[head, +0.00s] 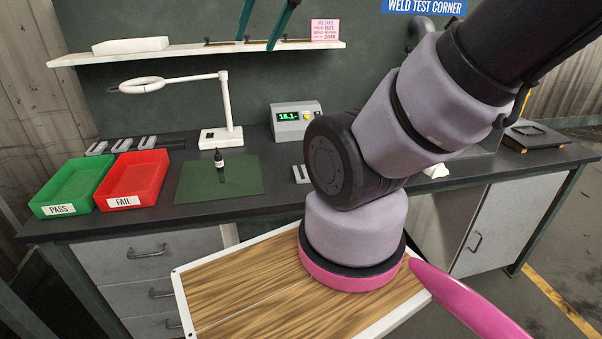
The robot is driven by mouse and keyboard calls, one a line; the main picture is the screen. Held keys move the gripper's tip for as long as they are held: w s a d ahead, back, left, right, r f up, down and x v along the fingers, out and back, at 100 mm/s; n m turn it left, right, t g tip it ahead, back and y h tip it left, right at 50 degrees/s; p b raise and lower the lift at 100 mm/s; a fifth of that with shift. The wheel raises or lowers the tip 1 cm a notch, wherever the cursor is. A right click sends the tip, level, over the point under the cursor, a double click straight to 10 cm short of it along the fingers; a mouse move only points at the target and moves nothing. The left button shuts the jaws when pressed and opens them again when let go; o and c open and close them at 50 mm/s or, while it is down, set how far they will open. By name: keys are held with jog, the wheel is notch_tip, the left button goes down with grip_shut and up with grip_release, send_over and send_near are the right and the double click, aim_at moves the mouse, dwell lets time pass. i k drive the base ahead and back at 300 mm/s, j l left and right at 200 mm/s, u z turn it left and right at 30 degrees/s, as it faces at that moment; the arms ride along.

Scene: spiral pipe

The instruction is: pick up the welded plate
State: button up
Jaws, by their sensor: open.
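Small grey slotted metal pieces lie on the dark bench. One grey piece (300,174) is right of the green mat, just left of my arm, which may hide part of it. Several similar pieces stand at the back left, among them one grey piece (122,146). I cannot tell which is the welded plate. My arm comes down from the upper right to a pink ring over a wooden-topped surface in front of the bench. My gripper's fingers do not show.
A green PASS tray (88,162) and a red FAIL tray (108,203) stand at the bench's left. A small dark bottle (219,158) stands on the green mat (245,183). A white ring lamp (222,112) and a grey display box (297,121) stand behind. The wooden-topped surface (225,297) looks bare.

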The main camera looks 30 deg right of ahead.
aim_at(301, 176)
jog(key=z, duration=0.5)
jog(key=j+z, duration=0.15)
jog(key=z, duration=0.3)
jog(key=j+z, duration=0.15)
jog(key=z, duration=0.25)
jog(key=k+j+z, duration=0.1)
jog(key=z, duration=0.35)
jog(key=k+j+z, duration=0.1)
jog(key=z, duration=0.3)
jog(key=k+j, duration=0.15)
jog(key=k+z, duration=0.05)
jog(key=k, duration=0.05)
